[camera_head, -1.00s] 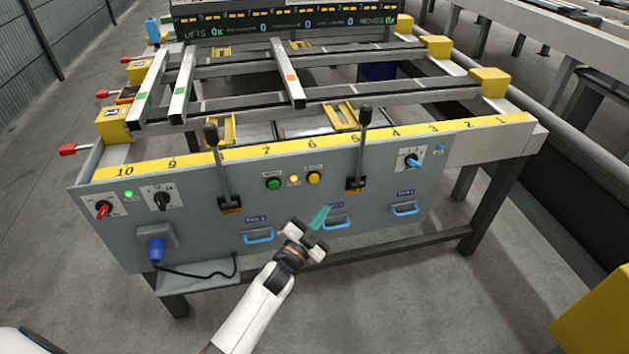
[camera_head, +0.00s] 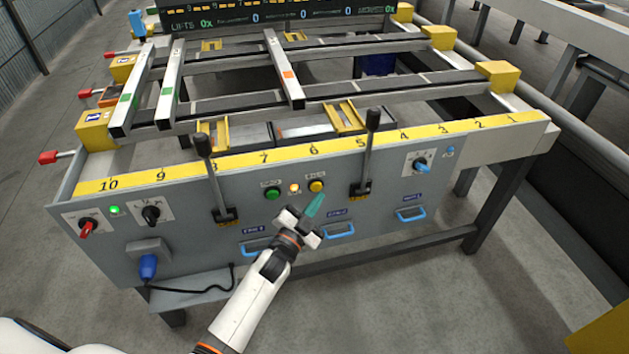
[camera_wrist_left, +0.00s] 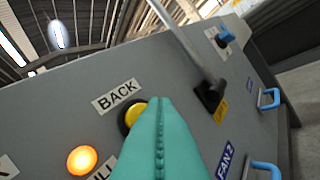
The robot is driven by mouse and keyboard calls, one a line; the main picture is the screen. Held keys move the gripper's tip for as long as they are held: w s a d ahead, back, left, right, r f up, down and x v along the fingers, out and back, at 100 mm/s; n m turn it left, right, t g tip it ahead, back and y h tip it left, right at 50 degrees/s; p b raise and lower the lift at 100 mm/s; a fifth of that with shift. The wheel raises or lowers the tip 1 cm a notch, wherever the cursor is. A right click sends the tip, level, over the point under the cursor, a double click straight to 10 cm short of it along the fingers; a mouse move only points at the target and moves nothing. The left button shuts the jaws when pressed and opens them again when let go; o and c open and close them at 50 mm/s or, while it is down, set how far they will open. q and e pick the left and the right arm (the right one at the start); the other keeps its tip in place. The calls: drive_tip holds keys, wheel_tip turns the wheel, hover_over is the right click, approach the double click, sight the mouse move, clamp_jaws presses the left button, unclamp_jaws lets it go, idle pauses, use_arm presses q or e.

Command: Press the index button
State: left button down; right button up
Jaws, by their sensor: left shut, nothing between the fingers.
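The grey panel carries a green button (camera_head: 272,194) and a yellow button (camera_head: 316,186), with a lit orange lamp (camera_head: 294,188) between them. The labels are too small to read in the head view. In the left wrist view the yellow button (camera_wrist_left: 134,114) is under a "BACK" label, and the orange lamp (camera_wrist_left: 82,159) glows at lower left; the green button is out of that view. My left gripper (camera_head: 314,204) has teal fingers, shut and empty, just below the yellow button. In the left wrist view its fingertips (camera_wrist_left: 158,102) overlap that button's right side; contact cannot be told.
Two black levers (camera_head: 214,175) (camera_head: 366,155) stand out from the panel on either side of the buttons. Blue handles (camera_head: 338,231), rotary knobs (camera_head: 151,214) and a blue plug (camera_head: 148,266) are also on the front. Metal bars (camera_head: 285,70) lie across the table above.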

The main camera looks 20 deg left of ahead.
use_arm(q)
drive_tip(key=shift+w, duration=0.2)
idle(0.7)
idle(1.1)
drive_tip(key=shift+w+a+r, duration=0.1)
drive_tip(key=shift+a, duration=0.05)
drive_tip(key=shift+w+a, duration=0.15)
drive_tip(key=shift+w, duration=0.05)
